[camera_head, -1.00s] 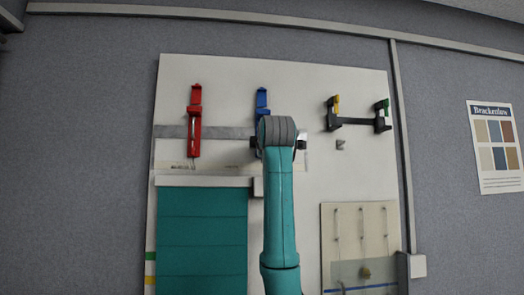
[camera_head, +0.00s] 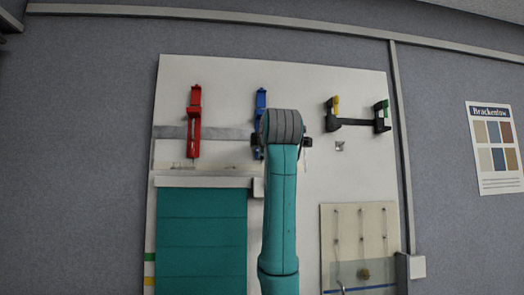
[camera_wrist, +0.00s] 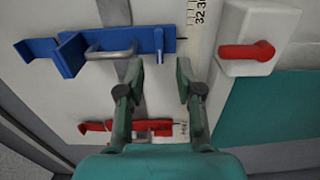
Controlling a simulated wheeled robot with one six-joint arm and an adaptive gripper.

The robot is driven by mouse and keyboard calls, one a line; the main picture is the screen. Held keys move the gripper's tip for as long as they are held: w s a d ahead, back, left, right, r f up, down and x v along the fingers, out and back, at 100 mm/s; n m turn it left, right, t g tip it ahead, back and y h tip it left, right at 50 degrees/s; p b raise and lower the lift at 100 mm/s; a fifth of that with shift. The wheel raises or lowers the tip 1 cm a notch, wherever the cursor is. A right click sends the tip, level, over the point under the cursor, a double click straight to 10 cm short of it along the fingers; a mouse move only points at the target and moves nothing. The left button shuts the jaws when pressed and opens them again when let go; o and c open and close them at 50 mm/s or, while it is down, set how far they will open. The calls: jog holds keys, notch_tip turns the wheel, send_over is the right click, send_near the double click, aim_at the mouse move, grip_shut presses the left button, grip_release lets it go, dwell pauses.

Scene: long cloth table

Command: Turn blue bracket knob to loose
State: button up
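The blue bracket (camera_wrist: 105,48) is on the white panel at the upper left of the wrist view, with a grey metal loop (camera_wrist: 110,53) across it. I cannot tell which part of it is the knob. My gripper (camera_wrist: 160,76) is open and empty. Its two fingertips are apart, just below the bracket's right end in the wrist view. I cannot tell whether they touch it.
A red bracket (camera_head: 194,125) is left of the blue one. A white box with a red lever (camera_wrist: 247,51) stands out at the right of the wrist view. A dark rail with yellow and green clips (camera_head: 357,121) is to the right. Teal slats (camera_head: 202,240) are below.

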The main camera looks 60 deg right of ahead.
jog(key=shift+v, duration=1.4)
